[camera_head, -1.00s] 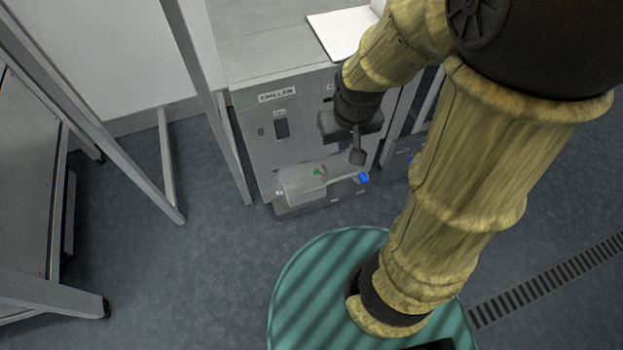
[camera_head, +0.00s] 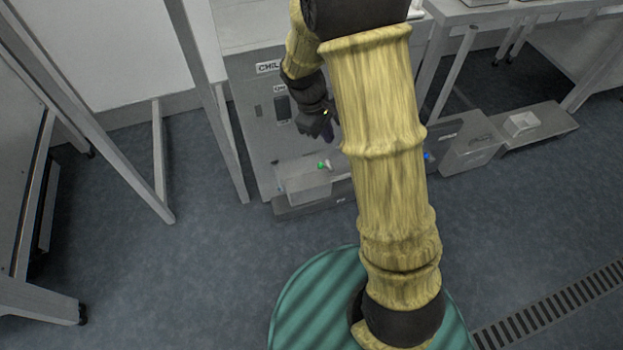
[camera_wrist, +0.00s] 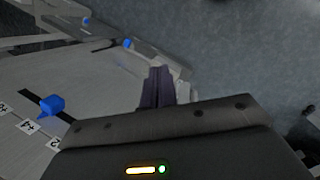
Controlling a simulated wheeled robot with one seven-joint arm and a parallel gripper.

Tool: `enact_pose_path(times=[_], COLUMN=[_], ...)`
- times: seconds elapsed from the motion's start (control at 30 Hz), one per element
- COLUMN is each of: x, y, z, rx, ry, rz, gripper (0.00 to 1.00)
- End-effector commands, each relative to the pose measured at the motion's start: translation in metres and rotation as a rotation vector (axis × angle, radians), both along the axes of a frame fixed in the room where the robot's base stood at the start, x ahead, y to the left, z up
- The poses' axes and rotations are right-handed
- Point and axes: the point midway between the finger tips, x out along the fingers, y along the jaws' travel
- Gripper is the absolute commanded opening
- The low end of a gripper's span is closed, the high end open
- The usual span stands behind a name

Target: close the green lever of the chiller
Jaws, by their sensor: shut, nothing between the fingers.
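The chiller (camera_head: 262,135) is a grey cabinet with a name label, left of the arm in the head view. The green lever (camera_head: 323,165) is a small green piece on top of a pale box (camera_head: 305,187) at the chiller's lower front. How far it is turned is too small to tell. My gripper (camera_head: 328,137) hangs a little above the lever, partly hidden by my arm. In the wrist view its dark fingers (camera_wrist: 158,75) are together and empty. The green lever is not seen in that view.
The wrist view shows a blue knob (camera_wrist: 52,104) beside a numbered scale and another blue knob (camera_wrist: 127,43) farther off. A grey frame post (camera_head: 215,100) stands close left of the chiller. A bench (camera_head: 520,12) is at right. Open floor lies in front.

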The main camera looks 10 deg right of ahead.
Motion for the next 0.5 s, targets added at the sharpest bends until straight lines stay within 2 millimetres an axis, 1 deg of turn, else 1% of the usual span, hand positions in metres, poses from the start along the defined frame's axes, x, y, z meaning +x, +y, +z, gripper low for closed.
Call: enact_pose_path(times=[0.03,0.5], x=[0.006,0.059], y=[0.002,0.017], z=[-0.024,-0.145], rx=[-0.019,-0.232], ry=[0.016,0.155], rz=[0.032,0.333], gripper=[0.0,0.0])
